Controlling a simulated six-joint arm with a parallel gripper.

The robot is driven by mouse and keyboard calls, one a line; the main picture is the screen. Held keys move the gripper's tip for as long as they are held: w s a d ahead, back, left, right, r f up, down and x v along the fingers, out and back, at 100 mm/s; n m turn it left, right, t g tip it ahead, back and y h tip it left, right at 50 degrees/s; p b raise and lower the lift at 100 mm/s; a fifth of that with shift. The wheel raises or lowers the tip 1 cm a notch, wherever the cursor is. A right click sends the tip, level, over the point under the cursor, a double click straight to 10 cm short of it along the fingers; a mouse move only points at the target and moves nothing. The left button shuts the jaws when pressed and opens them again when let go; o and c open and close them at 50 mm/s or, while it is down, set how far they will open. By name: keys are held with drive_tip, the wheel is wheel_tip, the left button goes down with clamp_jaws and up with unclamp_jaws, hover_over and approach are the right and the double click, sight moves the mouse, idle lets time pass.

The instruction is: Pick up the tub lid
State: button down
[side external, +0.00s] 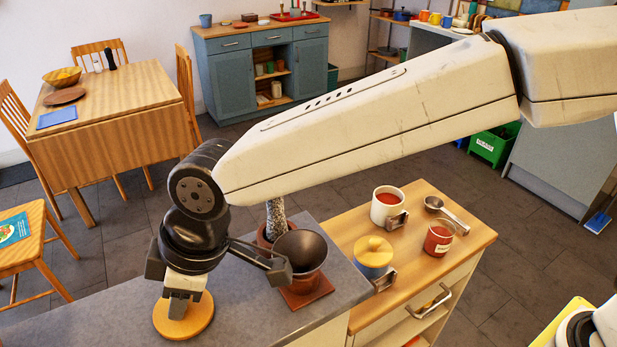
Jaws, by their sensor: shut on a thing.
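The tub lid, a round wooden disc (200,325), is at the lower left over the grey counter. My gripper (184,303) points down from above and is shut on the lid's middle. The fingers hide the part they grip. The lid looks about level. I cannot tell whether it touches the counter or hangs just above it.
To the right, a brown pot (305,281) with a dark bowl-shaped top stands on a red-brown tile (313,296), close to my gripper's dark side bracket.

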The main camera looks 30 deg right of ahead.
drive_tip(key=shift+r, duration=0.1)
drive_tip(key=shift+r, duration=0.5)
drive_tip(key=s+d+r, duration=0.9)
drive_tip(key=d+r, duration=0.1)
drive_tip(key=r, duration=0.1)
drive_tip(key=shift+s+r, duration=0.4)
idle(0.6)
